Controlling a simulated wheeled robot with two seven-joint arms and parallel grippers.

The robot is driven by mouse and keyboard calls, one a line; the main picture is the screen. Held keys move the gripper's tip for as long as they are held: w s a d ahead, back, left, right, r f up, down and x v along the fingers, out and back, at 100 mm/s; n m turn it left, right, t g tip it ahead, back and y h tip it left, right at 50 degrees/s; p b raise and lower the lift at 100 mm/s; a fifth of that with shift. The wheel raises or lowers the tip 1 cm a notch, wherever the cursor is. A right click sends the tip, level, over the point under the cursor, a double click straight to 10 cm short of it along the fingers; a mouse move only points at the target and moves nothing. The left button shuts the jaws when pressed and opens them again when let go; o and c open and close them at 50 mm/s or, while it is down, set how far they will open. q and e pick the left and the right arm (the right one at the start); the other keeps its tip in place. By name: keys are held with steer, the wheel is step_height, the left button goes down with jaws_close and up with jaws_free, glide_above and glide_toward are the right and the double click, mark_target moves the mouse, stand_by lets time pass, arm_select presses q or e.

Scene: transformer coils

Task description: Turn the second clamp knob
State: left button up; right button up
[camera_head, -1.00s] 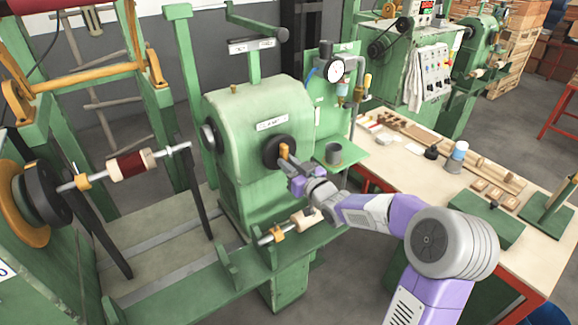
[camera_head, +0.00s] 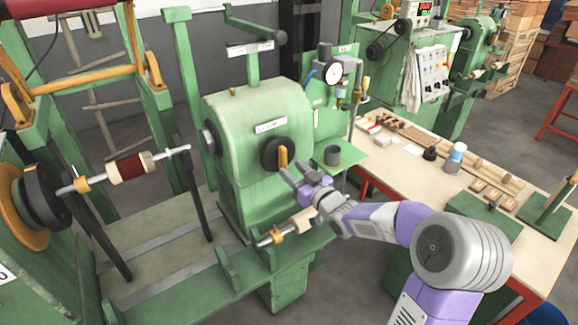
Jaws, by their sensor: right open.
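A black round clamp knob (camera_head: 271,155) with an orange handle (camera_head: 283,156) sits on the front of the green machine housing (camera_head: 262,105), under a white label. The orange handle points roughly upright. My right gripper (camera_head: 291,172) is open just below and to the right of the knob, its fingers pointing up and left towards it. Nothing shows between the fingers, and they look apart from the handle, though the exact gap is hard to judge. My left gripper is out of view.
A shaft with an orange collar and pale roll (camera_head: 303,220) lies below my right gripper. A workbench (camera_head: 400,160) with wooden parts is further right.

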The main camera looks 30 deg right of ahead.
steer(key=s, duration=0.4)
steer(key=shift+s+d, duration=0.15)
steer(key=shift+s, duration=0.05)
stand_by(0.3)
